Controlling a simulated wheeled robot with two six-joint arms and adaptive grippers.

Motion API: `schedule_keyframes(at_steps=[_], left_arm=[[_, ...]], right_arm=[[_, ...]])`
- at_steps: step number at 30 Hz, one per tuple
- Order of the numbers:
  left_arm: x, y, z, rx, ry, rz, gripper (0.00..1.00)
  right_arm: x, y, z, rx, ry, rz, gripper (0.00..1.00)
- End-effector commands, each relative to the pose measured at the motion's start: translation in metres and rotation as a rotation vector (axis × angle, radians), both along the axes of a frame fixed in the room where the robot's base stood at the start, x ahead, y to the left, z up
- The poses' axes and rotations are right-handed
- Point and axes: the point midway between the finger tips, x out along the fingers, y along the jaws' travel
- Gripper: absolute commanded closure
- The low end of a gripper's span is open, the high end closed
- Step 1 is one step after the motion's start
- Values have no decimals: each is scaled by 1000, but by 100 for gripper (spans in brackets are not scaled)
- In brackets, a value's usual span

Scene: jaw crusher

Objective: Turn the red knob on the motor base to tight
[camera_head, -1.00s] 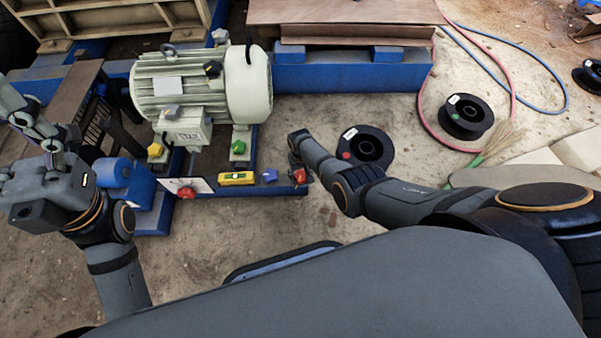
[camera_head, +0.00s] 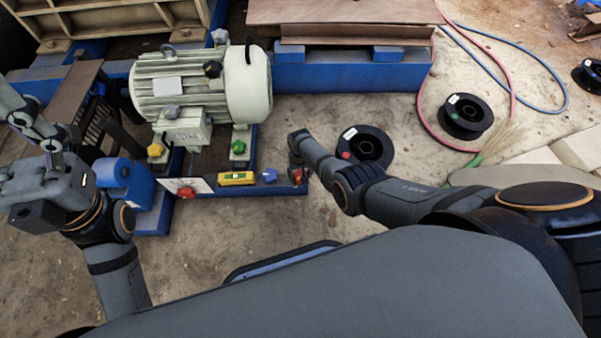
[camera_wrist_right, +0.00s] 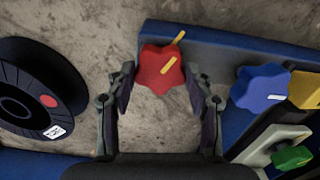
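The red star-shaped knob (camera_wrist_right: 152,76) with a yellow pointer bar sits on the end of the blue motor base (camera_wrist_right: 220,52). A second yellow bar shows just beyond its upper right edge. My right gripper (camera_wrist_right: 160,82) is open around the knob, with one finger on each side; small gaps seem to remain, and contact cannot be made out. In the head view, my right gripper (camera_head: 300,172) stands over the base's right end and covers most of this knob.
The cream motor (camera_head: 195,85) stands behind, near a green knob (camera_head: 238,147). A black spool (camera_head: 365,149) lies on the ground right of the gripper.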

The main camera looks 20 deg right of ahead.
Motion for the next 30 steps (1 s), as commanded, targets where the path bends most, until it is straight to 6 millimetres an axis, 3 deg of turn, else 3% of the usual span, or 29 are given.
schedule_keyframes(at_steps=[1,4,17,23,30], left_arm=[[0,0,0,1,0,0,24],[0,0,0,1,0,0,24],[0,0,0,1,1,0,24],[0,0,0,1,1,0,24],[0,0,0,1,0,0,24]], right_arm=[[0,0,0,0,0,0,39],[0,0,0,0,0,0,25],[1,0,4,0,0,1,25],[1,0,24,0,-2,1,25],[1,1,71,0,-3,0,25]])
